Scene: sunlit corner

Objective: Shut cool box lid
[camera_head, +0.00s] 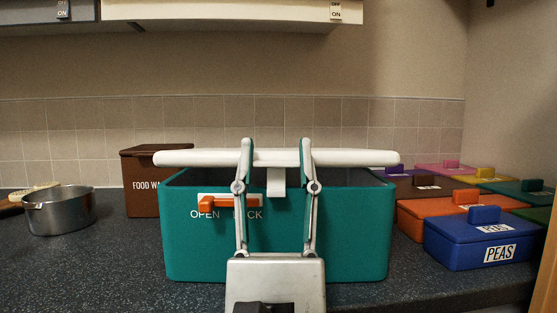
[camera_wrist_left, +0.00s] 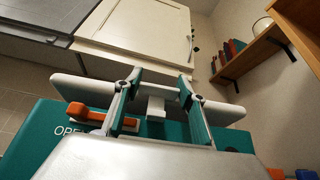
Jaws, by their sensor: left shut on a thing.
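The teal cool box (camera_head: 350,235) stands on the dark counter. Its white lid (camera_head: 365,158) shows nearly edge-on above the box, with a dark gap beneath it, so it is not down on the rim. A white tab (camera_head: 277,182) hangs from the lid's front middle. An orange latch (camera_head: 215,203) on the box front has its knob end at OPEN. My left gripper (camera_head: 276,150) is at the lid's front, its fingers on either side of the tab, shut on the lid. The lid also shows in the left wrist view (camera_wrist_left: 222,110). My right gripper is not in view.
A brown food waste bin (camera_head: 145,190) stands behind the box at left, and a steel pot (camera_head: 60,212) is farther left. Several coloured lidded boxes, including a blue peas box (camera_head: 455,250), crowd the right side. Wall cupboards (camera_head: 230,14) hang above.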

